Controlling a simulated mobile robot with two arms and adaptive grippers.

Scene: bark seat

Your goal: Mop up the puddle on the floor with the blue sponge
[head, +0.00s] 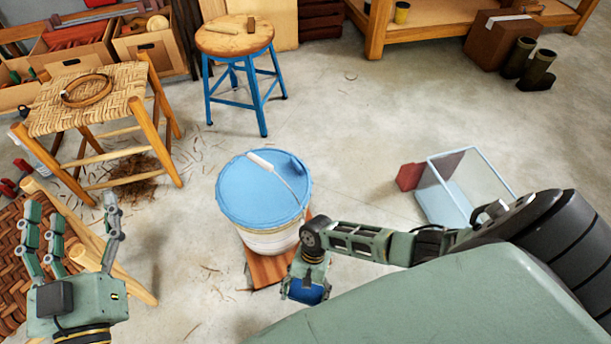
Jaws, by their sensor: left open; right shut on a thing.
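The blue sponge (306,292) shows as a small dark blue patch under my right gripper (306,283), low in the middle of the head view. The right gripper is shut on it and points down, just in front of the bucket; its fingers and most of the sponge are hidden. I cannot tell whether the sponge touches the floor. My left gripper (75,212) is at the lower left, fingers up and spread, empty. I cannot make out a puddle on the visible floor; the area under my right arm is hidden.
A bucket with a blue lid (250,190) stands on a wooden board (268,268). A woven stool (118,85) and a blue-legged stool (236,42) stand behind. A clear bin (470,180) is at the right. Pale floor (350,120) is free in the middle.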

